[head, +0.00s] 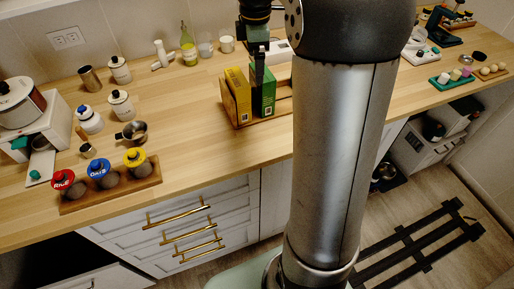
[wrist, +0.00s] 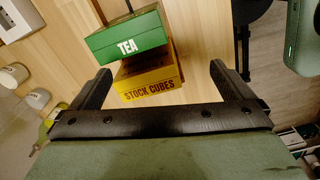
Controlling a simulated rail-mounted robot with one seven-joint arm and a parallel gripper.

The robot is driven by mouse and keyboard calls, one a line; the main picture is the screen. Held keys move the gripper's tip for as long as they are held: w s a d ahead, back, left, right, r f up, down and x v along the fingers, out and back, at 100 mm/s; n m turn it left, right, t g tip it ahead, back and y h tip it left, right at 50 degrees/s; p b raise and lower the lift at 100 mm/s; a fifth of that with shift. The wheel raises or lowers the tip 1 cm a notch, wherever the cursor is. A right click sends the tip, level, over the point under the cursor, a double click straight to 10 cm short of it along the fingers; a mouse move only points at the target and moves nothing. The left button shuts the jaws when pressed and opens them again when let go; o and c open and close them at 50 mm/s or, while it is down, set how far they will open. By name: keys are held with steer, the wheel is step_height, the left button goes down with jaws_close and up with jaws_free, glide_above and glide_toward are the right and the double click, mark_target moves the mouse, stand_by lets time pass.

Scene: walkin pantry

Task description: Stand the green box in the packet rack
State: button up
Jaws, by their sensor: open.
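The green box (head: 263,93), marked TEA, stands upright beside the yellow box on the wooden packet rack (head: 284,107). In the wrist view the green box (wrist: 127,38) is at the top, with the yellow STOCK CUBES box (wrist: 148,80) just below it in the picture. My gripper (head: 258,62) is directly above the green box in the head view, with a dark finger overlapping its top edge. In the wrist view my gripper (wrist: 160,70) has its fingers wide apart, with nothing clamped between them. My arm hides the rack's right part.
The yellow box (head: 236,97) stands close on the green box's left. A bottle (head: 188,48) and glasses stand behind. Lidded jars on a wooden stand (head: 110,188) are at the front left. The counter (head: 190,130) left of the rack is clear.

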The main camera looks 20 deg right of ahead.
steer(key=s+a+f+m, duration=0.3)
steer(key=s+m, duration=0.2)
steer(key=s, duration=0.3)
steer(key=s+a+f+m, duration=0.4)
steer(key=s, duration=0.4)
steer(key=s+a+f+m, duration=0.3)
steer(key=s+a+m, duration=0.1)
steer(key=s, duration=0.4)
steer(key=shift+s+f+m, duration=0.25)
steer(key=shift+s+m, duration=0.05)
steer(key=shift+m, duration=0.5)
